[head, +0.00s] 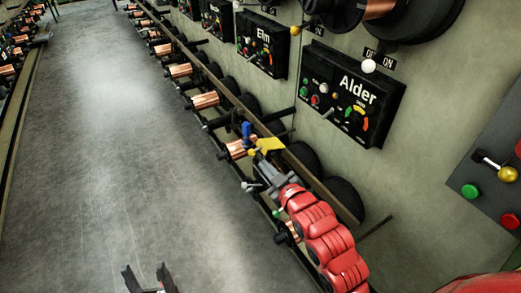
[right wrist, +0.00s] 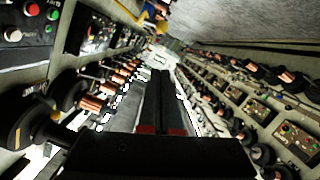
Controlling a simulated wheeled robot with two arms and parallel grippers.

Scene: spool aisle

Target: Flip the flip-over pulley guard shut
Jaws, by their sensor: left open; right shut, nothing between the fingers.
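A yellow plate-like part (head: 270,145), which looks like the flip-over pulley guard, stands out from the spool rack beside a blue part (head: 246,131). It looks raised and tilted, but its hinge is too small to make out. My right gripper (head: 259,160) is just below the yellow part, at the end of my red arm. I cannot tell whether they touch. In the right wrist view my right gripper's dark fingers (right wrist: 160,76) are together with nothing between them. My left gripper (head: 147,276) is open and empty over the floor at the bottom of the head view.
A long rack of copper spools (head: 204,101) runs along the wall. Black control boxes hang above it, the nearest marked Alder (head: 352,95). A grey panel (head: 497,165) with buttons and a lever is at the right. The grey floor (head: 130,130) is clear.

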